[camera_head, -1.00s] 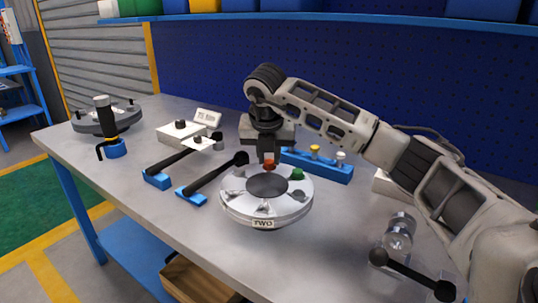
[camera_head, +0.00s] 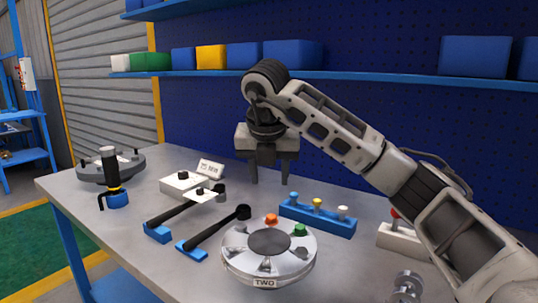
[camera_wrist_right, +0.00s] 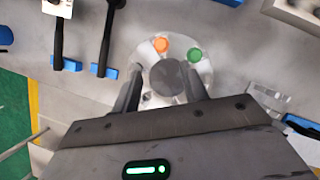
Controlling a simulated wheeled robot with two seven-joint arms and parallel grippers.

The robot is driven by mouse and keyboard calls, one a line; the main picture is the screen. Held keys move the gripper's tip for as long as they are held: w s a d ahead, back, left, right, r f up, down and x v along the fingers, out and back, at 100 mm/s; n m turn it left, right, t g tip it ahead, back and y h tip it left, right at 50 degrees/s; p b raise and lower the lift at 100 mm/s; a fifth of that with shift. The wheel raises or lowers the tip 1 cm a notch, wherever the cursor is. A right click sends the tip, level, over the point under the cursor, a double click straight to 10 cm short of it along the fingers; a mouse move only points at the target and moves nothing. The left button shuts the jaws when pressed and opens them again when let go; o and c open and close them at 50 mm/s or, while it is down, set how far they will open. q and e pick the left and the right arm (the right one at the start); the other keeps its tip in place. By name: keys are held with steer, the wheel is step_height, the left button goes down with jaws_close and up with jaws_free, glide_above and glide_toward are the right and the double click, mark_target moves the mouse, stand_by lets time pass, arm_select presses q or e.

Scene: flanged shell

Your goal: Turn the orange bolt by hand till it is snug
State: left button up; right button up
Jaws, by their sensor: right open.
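The orange bolt (camera_head: 271,219) sits in the rim of the round metal flanged shell (camera_head: 267,255) marked TWO. A green bolt (camera_head: 299,230) sits to its right on the same rim. Both also show in the right wrist view, the orange bolt (camera_wrist_right: 161,45) and the green bolt (camera_wrist_right: 194,55). My right gripper (camera_head: 269,183) is above and behind the shell, fingers down, open and empty, apart from the orange bolt. In the right wrist view its fingers (camera_wrist_right: 165,92) stand either side of the shell's dark centre. My left gripper is not in view.
A blue rack (camera_head: 317,216) with yellow and white bolts stands behind the shell. Two black-handled tools (camera_head: 215,228) rest on blue holders to the left. A second grey flanged part (camera_head: 110,168) is at the far left. A clear cylinder (camera_head: 407,286) lies at front right.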

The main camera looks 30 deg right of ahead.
steer(key=p+v, duration=0.1)
steer(key=v, duration=0.3)
steer(key=shift+s+r, duration=0.1)
steer(key=shift+r, duration=0.2)
